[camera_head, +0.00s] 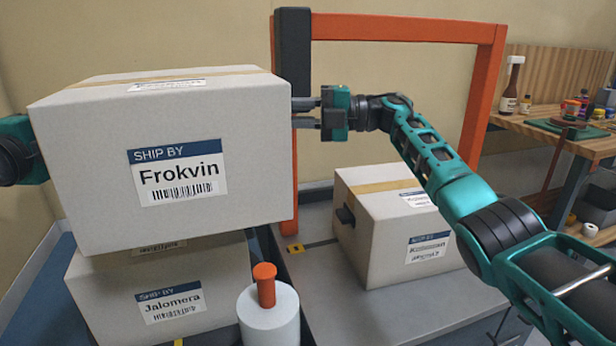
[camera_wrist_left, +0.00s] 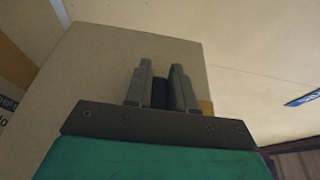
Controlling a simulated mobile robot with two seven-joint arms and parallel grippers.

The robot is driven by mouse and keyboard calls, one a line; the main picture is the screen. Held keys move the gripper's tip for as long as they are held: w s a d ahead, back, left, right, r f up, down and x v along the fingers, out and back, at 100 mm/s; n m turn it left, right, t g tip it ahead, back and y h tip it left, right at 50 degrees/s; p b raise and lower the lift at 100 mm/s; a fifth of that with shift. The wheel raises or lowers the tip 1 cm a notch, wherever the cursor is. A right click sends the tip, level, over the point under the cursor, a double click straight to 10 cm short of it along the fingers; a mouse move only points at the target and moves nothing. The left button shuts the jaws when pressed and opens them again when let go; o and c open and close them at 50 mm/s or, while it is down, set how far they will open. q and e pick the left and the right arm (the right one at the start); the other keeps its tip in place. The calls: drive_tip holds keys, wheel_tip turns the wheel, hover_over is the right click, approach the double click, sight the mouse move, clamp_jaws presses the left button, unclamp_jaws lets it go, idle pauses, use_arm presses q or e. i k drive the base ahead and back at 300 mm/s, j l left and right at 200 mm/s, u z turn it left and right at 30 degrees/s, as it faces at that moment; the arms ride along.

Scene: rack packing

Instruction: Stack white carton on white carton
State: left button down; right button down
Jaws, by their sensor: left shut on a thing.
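A large white carton labelled Frokvin (camera_head: 240,150) is held level over a white carton labelled Jalomera (camera_head: 218,310). Its bottom overlaps the lower carton's top in the head view, so I cannot tell whether they touch. My left gripper (camera_wrist_left: 160,85) is shut on the Frokvin carton's left side, with a dark part between its fingers; the carton's side also shows in the left wrist view (camera_wrist_left: 95,65). In the head view the left fingers are hidden behind the carton. My right gripper (camera_head: 305,113) is at the Frokvin carton's right side, its fingers gripping there.
Another white carton (camera_head: 375,245) with a dark side handle (camera_head: 345,216) stands on the grey surface (camera_head: 320,300) at right. A white cylinder with an orange top (camera_head: 268,318) stands in front. An orange frame (camera_head: 400,28) rises behind. A wooden bench (camera_head: 540,122) with bottles is far right.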

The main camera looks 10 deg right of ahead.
sight(406, 184)
drive_tip(key=l+z, duration=0.1)
drive_tip(key=l, duration=1.7)
drive_tip(key=i+l, duration=0.2)
drive_tip(key=l, duration=0.2)
drive_tip(key=i+l, duration=0.2)
drive_tip(key=l, duration=0.15)
drive_tip(key=i+u, duration=0.05)
